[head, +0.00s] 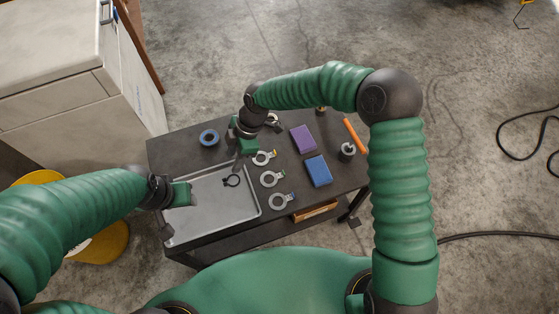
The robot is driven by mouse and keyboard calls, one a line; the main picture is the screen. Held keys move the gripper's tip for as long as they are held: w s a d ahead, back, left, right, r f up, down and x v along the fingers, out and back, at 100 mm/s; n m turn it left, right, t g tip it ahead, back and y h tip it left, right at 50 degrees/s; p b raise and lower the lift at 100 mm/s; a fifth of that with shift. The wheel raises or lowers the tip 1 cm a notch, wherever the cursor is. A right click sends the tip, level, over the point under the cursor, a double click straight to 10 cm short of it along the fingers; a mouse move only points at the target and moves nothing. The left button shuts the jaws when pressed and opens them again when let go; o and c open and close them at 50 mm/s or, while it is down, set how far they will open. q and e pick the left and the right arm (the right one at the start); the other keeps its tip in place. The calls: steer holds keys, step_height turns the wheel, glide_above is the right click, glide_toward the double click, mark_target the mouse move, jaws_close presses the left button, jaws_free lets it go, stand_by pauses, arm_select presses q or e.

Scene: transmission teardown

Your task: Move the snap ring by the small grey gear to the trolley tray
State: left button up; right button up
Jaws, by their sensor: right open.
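The grey trolley tray (213,232) takes up the left part of the dark trolley top. A thin black ring with a small tab, which looks like the snap ring (231,181), lies in the tray near its upper right part. My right gripper (239,158) is open above the tray's upper edge, just above the black ring in the picture and apart from it. My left gripper (182,195) is over the tray's left side; its fingers are too unclear to judge. A small grey gear-like part (347,151) stands at the trolley's right side, with no ring visible beside it.
Several pale rings with coloured tags, such as this one (271,179), lie right of the tray. A purple block (303,138), a blue block (318,170) and an orange-handled tool (355,135) lie farther right. A cabinet (70,85) stands at left.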

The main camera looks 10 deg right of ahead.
steer(key=s+d+r+m+t+h, duration=0.1)
steer(key=s+d+r+m, duration=0.1)
steer(key=s+d+m, duration=0.2)
steer(key=s+d+r+m+t+h, duration=0.1)
steer(key=s+d+r+m+h, duration=0.1)
steer(key=s+d+m, duration=0.3)
steer(key=s+d+r+m+t+h, duration=0.1)
steer(key=s+d+r+m, duration=0.2)
steer(key=d+m, duration=0.8)
steer(key=s+d, duration=0.2)
steer(key=d, duration=0.3)
steer(key=shift+d+t, duration=0.3)
steer(key=shift+s, duration=0.1)
